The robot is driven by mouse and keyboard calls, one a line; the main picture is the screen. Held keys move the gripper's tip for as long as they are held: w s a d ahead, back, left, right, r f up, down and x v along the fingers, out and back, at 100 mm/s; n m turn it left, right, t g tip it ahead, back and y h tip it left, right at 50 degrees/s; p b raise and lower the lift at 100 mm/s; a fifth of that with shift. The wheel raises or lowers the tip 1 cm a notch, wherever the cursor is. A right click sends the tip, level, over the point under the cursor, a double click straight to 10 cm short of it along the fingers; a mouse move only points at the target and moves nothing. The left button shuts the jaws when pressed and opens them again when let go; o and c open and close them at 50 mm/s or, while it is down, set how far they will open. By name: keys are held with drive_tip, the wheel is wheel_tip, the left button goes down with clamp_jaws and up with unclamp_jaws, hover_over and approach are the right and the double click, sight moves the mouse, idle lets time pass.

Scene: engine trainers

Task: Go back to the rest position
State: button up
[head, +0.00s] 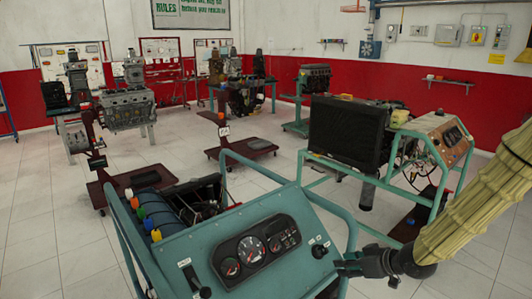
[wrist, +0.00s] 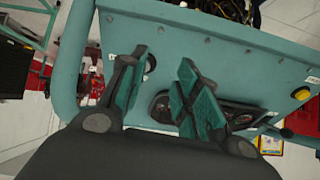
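My gripper (head: 348,264) is at the right end of a teal engine trainer's control panel (head: 190,247), close to two small knobs (head: 318,246). I see nothing held. The panel's gauges (head: 255,248) face up toward me; in the wrist view they are partly hidden behind the right finger. I cannot tell whether a finger touches the panel. My arm, in a yellowish sleeve, comes in from the right in the head view.
The trainer's teal tube frame (head: 290,186) rises around the panel. A second trainer with a black radiator (head: 345,135) stands behind right. Engines on stands (head: 125,105) and a dark red wheeled base (head: 240,148) are farther back. Tiled floor (head: 55,220) is clear at left.

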drive_tip(key=s+a+f+m+g+h, duration=0.1)
drive_tip(key=s+a+f+m+g, duration=0.15)
drive_tip(key=s+f, duration=0.7)
drive_tip(key=s+a+f+m+g+h, duration=0.2)
drive_tip(key=s+a+f, duration=0.1)
drive_tip(key=s+f, duration=0.65)
drive_tip(key=s+f+m+g+h, duration=0.1)
drive_tip(key=s+f, duration=0.4)
drive_tip(key=s, duration=0.5)
drive_tip(key=s+f+m+g+h, duration=0.1)
drive_tip(key=s+f, duration=0.4)
drive_tip(key=s, duration=0.5)
drive_tip(key=shift+d+f+g+h, duration=0.35)
drive_tip(key=shift+d+g+h, duration=0.1)
drive_tip(key=shift+g+h, duration=0.3)
drive_tip(key=shift+m, duration=0.25)
